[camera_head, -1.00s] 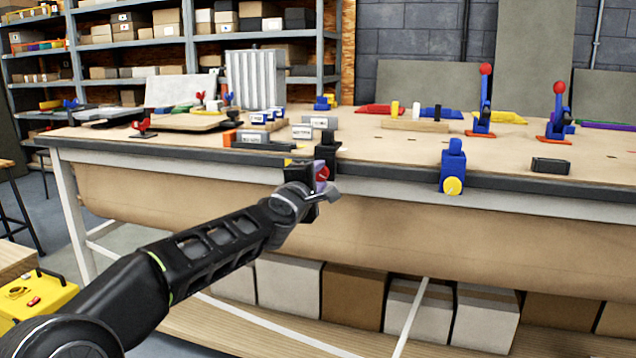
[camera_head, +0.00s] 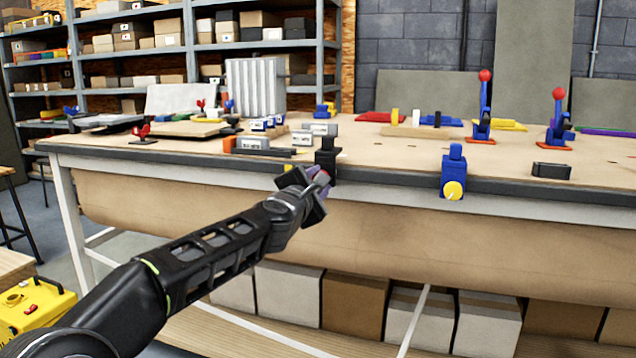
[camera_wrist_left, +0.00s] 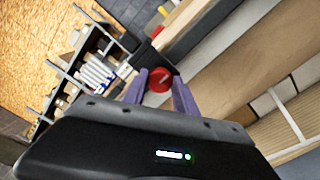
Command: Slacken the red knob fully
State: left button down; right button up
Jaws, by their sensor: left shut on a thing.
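The red knob (camera_wrist_left: 159,80) shows in the left wrist view between the two purple fingers of my left gripper (camera_wrist_left: 160,84). It is on the front of a black clamp (camera_head: 327,157) at the table's front edge. In the head view my left gripper (camera_head: 318,182) is at the clamp's lower front and hides most of the knob. The left gripper is shut on the red knob. My right gripper is in neither view.
A blue clamp (camera_head: 453,170) with a yellow knob stands on the same edge of the workbench (camera_head: 390,160), to the right. A black block (camera_head: 551,170) lies farther right. Small labelled boxes (camera_head: 262,143) sit behind the black clamp. The bench front between the clamps is clear.

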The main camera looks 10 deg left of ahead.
pick_arm(q)
jog(key=shift+f, duration=0.1)
jog(key=c, duration=1)
grip_release()
jog(key=shift+o, duration=0.2)
jog(key=s+b, duration=0.1)
jog(key=s, duration=0.6)
jog(key=shift+s+a+b, duration=0.25)
jog(key=shift+s+b, duration=0.15)
